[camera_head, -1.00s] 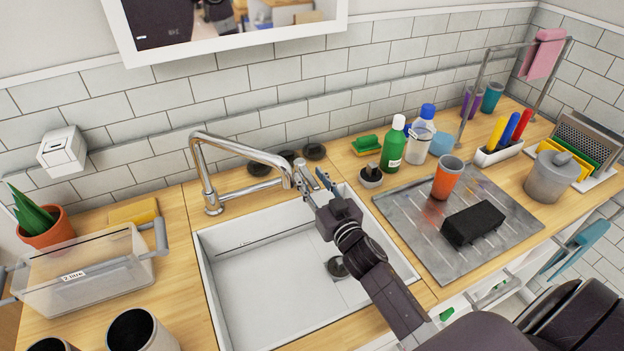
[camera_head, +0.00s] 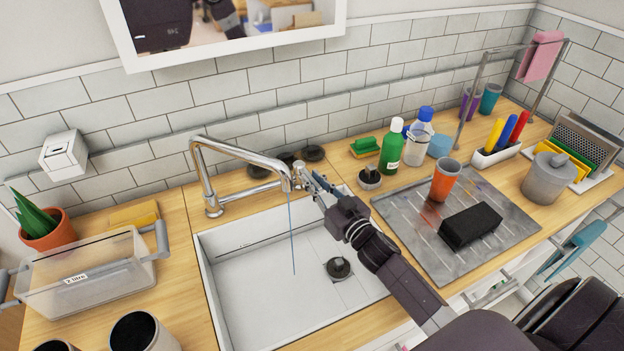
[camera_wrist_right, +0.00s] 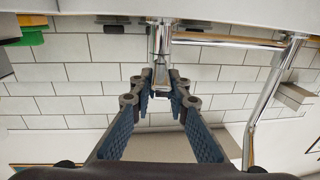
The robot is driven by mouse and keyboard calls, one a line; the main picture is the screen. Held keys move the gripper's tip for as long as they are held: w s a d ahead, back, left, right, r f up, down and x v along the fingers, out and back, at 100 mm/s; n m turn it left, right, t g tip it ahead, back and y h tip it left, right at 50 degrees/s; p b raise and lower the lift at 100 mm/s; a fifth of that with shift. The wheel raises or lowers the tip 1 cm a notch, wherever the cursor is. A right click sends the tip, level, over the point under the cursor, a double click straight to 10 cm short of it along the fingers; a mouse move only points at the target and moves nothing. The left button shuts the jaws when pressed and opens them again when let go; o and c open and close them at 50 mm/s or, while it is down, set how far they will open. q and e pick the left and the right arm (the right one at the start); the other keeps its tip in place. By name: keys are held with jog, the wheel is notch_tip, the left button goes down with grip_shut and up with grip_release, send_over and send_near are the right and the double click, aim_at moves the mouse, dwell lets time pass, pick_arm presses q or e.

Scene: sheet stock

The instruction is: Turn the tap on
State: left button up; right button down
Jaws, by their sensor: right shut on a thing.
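The chrome tap (camera_head: 235,150) stands at the back left of the white sink (camera_head: 265,285), its spout reaching right over the basin. A thin blue stream of water (camera_head: 292,235) falls from the spout end into the sink. A small chrome lever (camera_head: 299,172) sits at the spout's end. My right gripper (camera_head: 314,184) reaches in from the lower right, its fingers at this lever. In the right wrist view the gripper (camera_wrist_right: 160,92) is closed around the chrome lever (camera_wrist_right: 160,74), which lies between the fingertips. My left gripper is not in view.
A black plug (camera_head: 338,267) lies in the sink. A clear box (camera_head: 95,270) stands left.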

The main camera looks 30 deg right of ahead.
jog(key=shift+w+d+n+g+y+b, duration=0.15)
jog(key=shift+d+n+y, duration=0.3)
jog(key=shift+y, duration=0.3)
jog(key=shift+s+d+n+g+y+b, duration=0.1)
jog(key=shift+d+n+g+y, duration=0.1)
jog(key=shift+n+y, duration=0.5)
jog(key=shift+w+d+n+g+y+b, duration=0.15)
jog(key=shift+d+n+y, duration=0.2)
jog(key=shift+y, duration=0.5)
jog(key=c, duration=1.8)
grip_release()
jog(key=shift+c, duration=0.2)
notch_tip(320, 180, up, 10)
